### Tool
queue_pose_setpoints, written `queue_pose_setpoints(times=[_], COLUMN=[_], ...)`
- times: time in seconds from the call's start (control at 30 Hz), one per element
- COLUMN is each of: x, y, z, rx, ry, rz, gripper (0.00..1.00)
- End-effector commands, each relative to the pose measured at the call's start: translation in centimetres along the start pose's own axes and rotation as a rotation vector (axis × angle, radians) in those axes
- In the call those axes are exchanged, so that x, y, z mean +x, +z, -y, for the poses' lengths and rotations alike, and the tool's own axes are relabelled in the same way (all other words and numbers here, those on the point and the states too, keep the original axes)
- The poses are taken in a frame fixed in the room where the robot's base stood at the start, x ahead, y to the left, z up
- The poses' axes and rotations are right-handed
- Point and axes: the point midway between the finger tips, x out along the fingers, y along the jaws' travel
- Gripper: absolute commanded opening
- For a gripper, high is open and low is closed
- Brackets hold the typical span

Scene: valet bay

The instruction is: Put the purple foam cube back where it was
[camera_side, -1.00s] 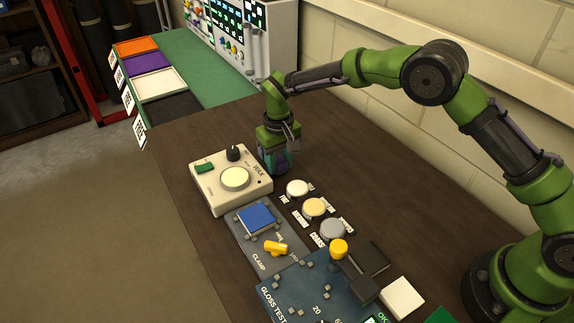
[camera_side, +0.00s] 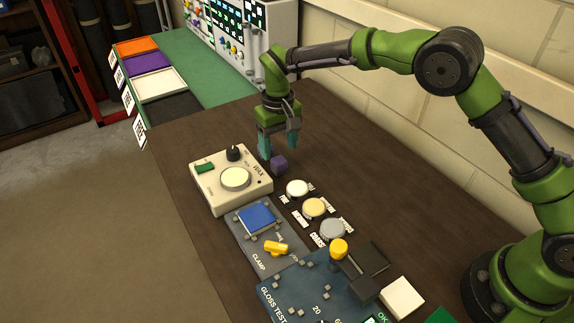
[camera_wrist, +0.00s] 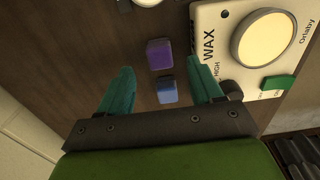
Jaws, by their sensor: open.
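The purple foam cube (camera_side: 279,164) stands on the dark wooden table, just right of the wax machine's corner and behind the round pads. In the wrist view the purple cube (camera_wrist: 160,54) lies ahead of the fingertips, nearly midway between them. A small blue block (camera_wrist: 166,90) sits close to it, between the fingers in that view; I cannot make it out clearly in the side view. My gripper (camera_side: 278,148) is open and empty, pointing down just above the purple cube. Its teal fingers (camera_wrist: 160,70) are spread apart in the wrist view.
The cream wax machine (camera_side: 208,188) stands close on the left. Round pads in white (camera_side: 298,187), tan (camera_side: 314,207) and grey (camera_side: 332,229) lie in front. Orange (camera_side: 137,47), purple (camera_side: 147,63), white (camera_side: 162,84) and black (camera_side: 172,106) trays line the green mat. Table right of the cube is clear.

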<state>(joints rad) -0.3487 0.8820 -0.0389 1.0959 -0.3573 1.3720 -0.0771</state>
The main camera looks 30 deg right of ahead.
Motion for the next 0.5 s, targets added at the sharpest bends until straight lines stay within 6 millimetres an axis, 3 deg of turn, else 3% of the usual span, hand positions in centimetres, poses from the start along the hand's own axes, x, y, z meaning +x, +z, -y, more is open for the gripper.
queue_pose_setpoints(times=[0.2,0.5], x=[-4.5,-8.0], y=[0.0,0.4], z=[0.0,-0.8], rx=[0.001,0.011], ry=[0.000,-0.012], rz=[-0.003,-0.017], gripper=[0.65,0.65])
